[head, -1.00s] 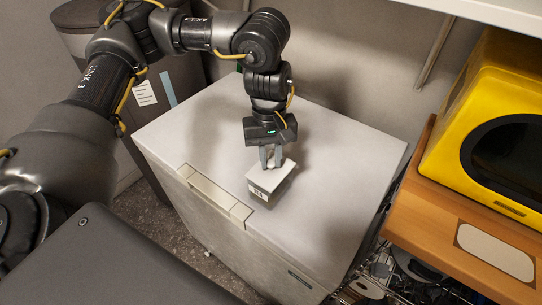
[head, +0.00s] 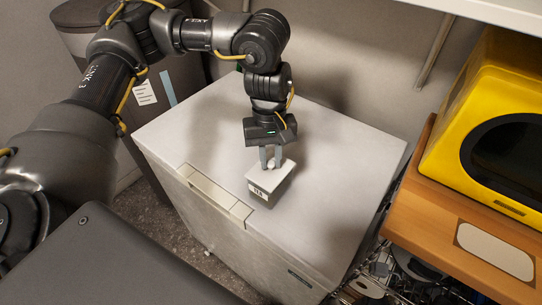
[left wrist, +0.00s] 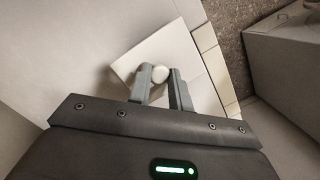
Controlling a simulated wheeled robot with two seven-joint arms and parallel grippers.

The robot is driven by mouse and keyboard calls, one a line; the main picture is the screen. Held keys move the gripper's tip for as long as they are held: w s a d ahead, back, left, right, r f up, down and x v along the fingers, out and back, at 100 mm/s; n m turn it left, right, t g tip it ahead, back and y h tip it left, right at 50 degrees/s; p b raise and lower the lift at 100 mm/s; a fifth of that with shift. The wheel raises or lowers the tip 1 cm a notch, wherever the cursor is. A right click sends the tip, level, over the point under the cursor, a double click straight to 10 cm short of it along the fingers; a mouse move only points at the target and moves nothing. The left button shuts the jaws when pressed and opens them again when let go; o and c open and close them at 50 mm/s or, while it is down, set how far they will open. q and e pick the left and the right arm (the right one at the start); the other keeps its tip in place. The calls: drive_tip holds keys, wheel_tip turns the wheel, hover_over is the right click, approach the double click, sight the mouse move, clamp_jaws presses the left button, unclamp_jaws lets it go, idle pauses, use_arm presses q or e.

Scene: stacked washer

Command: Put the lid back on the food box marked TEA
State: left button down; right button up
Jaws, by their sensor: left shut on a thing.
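The food box marked TEA (head: 257,194) stands on the white chest near its front edge, its label facing the front. Its white lid (head: 271,177) is on top of the box in the head view, and I cannot see a gap between them. My left gripper (head: 270,164) points down over the lid, shut on the lid's round white knob. In the left wrist view the knob (left wrist: 160,74) sits between the two grey fingers, with the lid (left wrist: 165,52) under it. My right gripper is not in view.
The white chest top (head: 330,160) is otherwise clear. Its recessed handle (head: 215,194) is left of the box. A yellow appliance (head: 495,125) stands on a wooden surface (head: 440,225) at the right. A dark bin (head: 150,95) stands behind at left.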

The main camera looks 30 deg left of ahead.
use_arm(q)
drive_tip(key=c, duration=0.7)
unclamp_jaws()
drive_tip(key=shift+r, duration=0.15)
drive_tip(key=shift+r+p, duration=2.95)
drive_tip(key=shift+r, duration=0.4)
clamp_jaws()
drive_tip(key=shift+f, duration=0.2)
